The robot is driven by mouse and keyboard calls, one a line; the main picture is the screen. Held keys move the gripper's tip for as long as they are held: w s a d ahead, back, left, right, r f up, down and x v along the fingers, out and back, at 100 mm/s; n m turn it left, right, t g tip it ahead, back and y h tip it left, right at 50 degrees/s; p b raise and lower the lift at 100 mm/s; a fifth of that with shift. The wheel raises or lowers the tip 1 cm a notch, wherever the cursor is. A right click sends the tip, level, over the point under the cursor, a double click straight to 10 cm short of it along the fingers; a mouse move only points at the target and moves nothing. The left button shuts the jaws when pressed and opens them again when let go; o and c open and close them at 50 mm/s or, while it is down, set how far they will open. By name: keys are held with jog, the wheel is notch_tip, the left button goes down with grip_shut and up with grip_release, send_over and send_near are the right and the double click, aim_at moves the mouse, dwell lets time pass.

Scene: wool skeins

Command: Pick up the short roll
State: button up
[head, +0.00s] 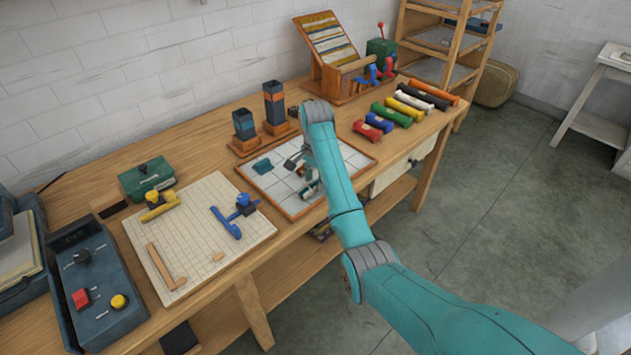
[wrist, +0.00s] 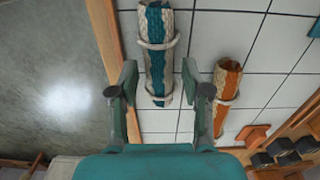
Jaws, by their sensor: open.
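Two rolls lie on a white-tiled board (wrist: 285,50) with a wooden edge. One is a teal and white roll (wrist: 157,50), running past the top of the wrist view. The other is an orange and white roll (wrist: 229,76), which looks narrower; its lower left is partly behind my right finger.
Two dark posts (head: 274,103) on wooden bases stand behind the board. Several coloured skeins (head: 391,115) lie to its right. A gridded mat (head: 205,235) with a blue tool (head: 233,218) lies to the left.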

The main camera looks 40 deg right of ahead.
jog(key=shift+f, duration=0.85)
jog(key=c, duration=0.8)
jog(key=shift+r, duration=0.1)
